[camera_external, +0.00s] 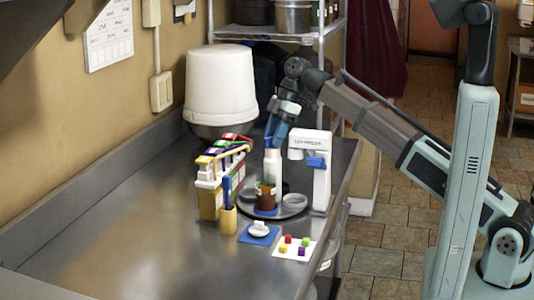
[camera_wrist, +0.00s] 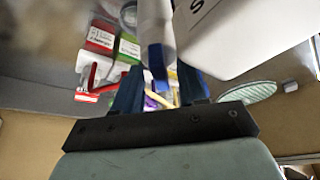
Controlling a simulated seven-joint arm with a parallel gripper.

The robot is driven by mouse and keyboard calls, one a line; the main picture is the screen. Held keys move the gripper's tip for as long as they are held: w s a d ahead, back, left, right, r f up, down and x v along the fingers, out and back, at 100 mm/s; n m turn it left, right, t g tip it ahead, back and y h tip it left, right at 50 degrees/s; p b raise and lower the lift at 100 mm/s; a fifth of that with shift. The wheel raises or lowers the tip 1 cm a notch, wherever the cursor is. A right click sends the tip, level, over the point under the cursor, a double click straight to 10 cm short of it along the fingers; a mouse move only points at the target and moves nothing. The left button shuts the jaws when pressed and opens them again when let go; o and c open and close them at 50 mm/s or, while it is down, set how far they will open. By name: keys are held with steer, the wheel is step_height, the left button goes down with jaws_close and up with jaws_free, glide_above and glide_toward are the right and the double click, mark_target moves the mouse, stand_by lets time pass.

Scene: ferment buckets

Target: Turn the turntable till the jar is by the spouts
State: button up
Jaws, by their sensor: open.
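The turntable (camera_external: 310,207) is a dark, round, low platter on the metal counter. A brown jar (camera_external: 266,192) with a pale label stands toward its front, above a blue patch. A white bottle-like cylinder (camera_external: 272,164) stands behind the jar, and pale round dishes (camera_external: 294,200) sit to the right. Cartons with coloured spouts (camera_external: 222,170) stand just left of the turntable. My gripper (camera_external: 273,139) points down over the back of the turntable, above the cylinder. In the wrist view its blue fingers (camera_wrist: 158,78) are apart, with a white cylinder (camera_wrist: 154,25) and its blue end near them; contact is unclear.
A white machine (camera_external: 321,175) with a blue part stands close on the right. A large white bucket (camera_external: 220,85) is behind left. A yellow cup (camera_external: 228,218), a blue mat (camera_external: 258,235) and a white card with coloured cubes (camera_external: 293,247) lie in front. The counter's left is clear.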

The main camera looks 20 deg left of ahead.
steer(key=shift+c, duration=0.2)
jaws_close()
steer(key=shift+d, duration=0.1)
steer(key=shift+d+f+m, duration=0.1)
steer(key=shift+m, duration=0.4)
steer(key=shift+s+m+t+y, duration=0.15)
steer(key=shift+m+t+y, duration=0.35)
steer(key=shift+m, duration=0.9)
steer(key=shift+s+d+f+m+t, duration=0.1)
steer(key=shift+m+t, duration=0.45)
steer(key=shift+m, duration=0.75)
steer(key=shift+s+d+m+t, duration=0.1)
steer(key=shift+m+t, duration=0.45)
steer(key=shift+m, duration=0.75)
steer(key=shift+a+m+t, duration=0.1)
steer(key=shift+m+t, duration=0.7)
steer(key=shift+m, duration=1.4)
steer(key=shift+s+m+t+h, duration=0.15)
steer(key=shift+m+t+h, duration=0.35)
steer(key=shift+m, duration=1.3)
steer(key=shift+m+t, duration=0.3)
steer(key=shift+m, duration=0.2)
